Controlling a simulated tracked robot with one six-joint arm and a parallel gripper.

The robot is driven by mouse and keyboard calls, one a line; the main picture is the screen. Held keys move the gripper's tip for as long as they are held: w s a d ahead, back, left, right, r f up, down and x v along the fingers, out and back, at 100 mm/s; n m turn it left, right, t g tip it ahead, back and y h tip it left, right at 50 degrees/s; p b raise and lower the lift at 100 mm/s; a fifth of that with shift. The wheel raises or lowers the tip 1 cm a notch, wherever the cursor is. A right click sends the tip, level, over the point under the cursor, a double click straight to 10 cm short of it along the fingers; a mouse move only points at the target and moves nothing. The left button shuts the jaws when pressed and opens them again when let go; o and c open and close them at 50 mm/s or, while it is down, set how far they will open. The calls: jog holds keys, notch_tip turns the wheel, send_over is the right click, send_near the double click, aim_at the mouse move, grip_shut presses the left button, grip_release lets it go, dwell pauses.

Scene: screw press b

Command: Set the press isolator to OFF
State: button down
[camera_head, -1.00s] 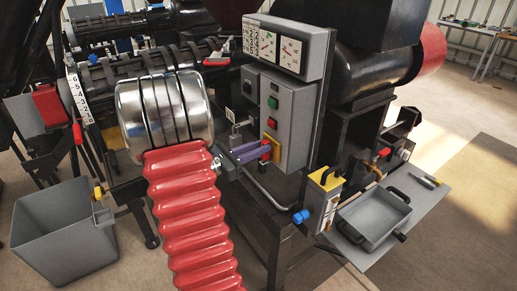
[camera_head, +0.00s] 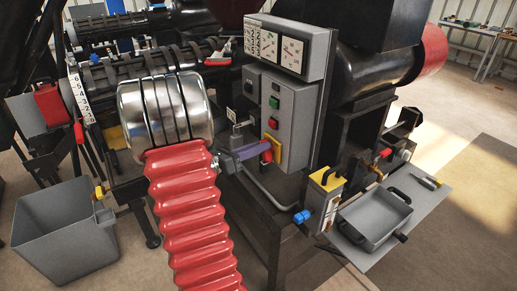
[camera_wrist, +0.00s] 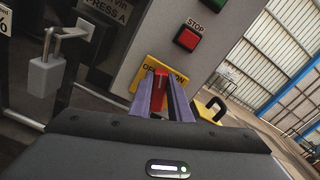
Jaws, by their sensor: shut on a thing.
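The press isolator is a red handle (camera_head: 266,147) on a yellow plate (camera_head: 278,152), low on the grey control box (camera_head: 293,125). In the wrist view the red handle (camera_wrist: 160,88) stands between the purple fingers of my gripper (camera_wrist: 162,98). The yellow plate (camera_wrist: 146,72) behind it shows OFF at left and ON at right, partly covered by the handle and fingers. In the head view my gripper (camera_head: 256,151) reaches the handle from the left. It is shut on the handle. I cannot tell exactly which mark the handle points at.
Above the isolator are a red STOP button (camera_wrist: 187,39) and a green button (camera_head: 273,102). A padlock (camera_wrist: 45,75) hangs to the left in the wrist view. A yellow-topped box with a black handle (camera_head: 325,182) and a grey tray (camera_head: 376,217) stand to the lower right.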

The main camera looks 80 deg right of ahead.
jog(key=n, duration=0.4)
jog(key=f+n, duration=0.1)
jog(key=n, duration=0.4)
jog(key=w+d+f+n, duration=0.1)
jog(key=n, duration=0.3)
jog(key=shift+w, duration=0.1)
jog(key=shift+n, duration=0.4)
jog(key=c, duration=1.6)
grip_release()
jog(key=shift+c, duration=0.2)
jog(key=v, duration=1.3)
jog(key=shift+w+a, duration=0.25)
jog(key=shift+a, duration=0.05)
